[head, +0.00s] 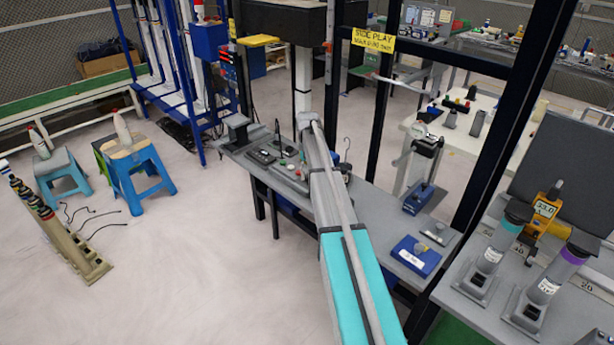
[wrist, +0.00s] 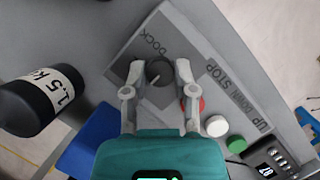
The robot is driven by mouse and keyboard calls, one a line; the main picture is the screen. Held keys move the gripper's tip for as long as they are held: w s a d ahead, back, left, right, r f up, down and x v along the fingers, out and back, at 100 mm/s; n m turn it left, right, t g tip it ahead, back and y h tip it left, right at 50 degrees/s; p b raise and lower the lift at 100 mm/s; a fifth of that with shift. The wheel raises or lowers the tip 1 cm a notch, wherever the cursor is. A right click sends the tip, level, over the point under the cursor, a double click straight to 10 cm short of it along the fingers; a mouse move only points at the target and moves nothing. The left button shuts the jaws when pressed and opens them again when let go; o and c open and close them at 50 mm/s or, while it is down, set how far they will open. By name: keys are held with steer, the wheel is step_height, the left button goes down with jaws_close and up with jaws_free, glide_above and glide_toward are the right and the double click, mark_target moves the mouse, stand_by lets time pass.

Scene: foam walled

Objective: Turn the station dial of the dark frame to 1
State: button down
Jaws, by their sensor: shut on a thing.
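The station dial (wrist: 161,68) is a round dark knob on a grey panel (wrist: 126,62) marked DOCK, in the wrist view. A pale pointer line on it points to the lower left. My gripper (wrist: 159,75) has one finger on each side of the knob and is shut on it. I cannot read any position numbers around the dial. In the head view my arm reaches over the grey bench (head: 375,198) by the dark frame (head: 380,115), and the dial and gripper cannot be made out there.
Red (wrist: 193,104), white (wrist: 216,126) and green (wrist: 236,144) buttons sit right of the dial, near UP, DOWN and STOP labels. A black 1.5 kg weight (wrist: 28,103) is at the left. A blue box (head: 416,256) lies on the bench's near end.

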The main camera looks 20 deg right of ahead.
steer(key=shift+d, duration=0.1)
steer(key=c, duration=0.5)
jaws_free()
steer(key=shift+o, duration=0.4)
steer(key=shift+r, duration=0.15)
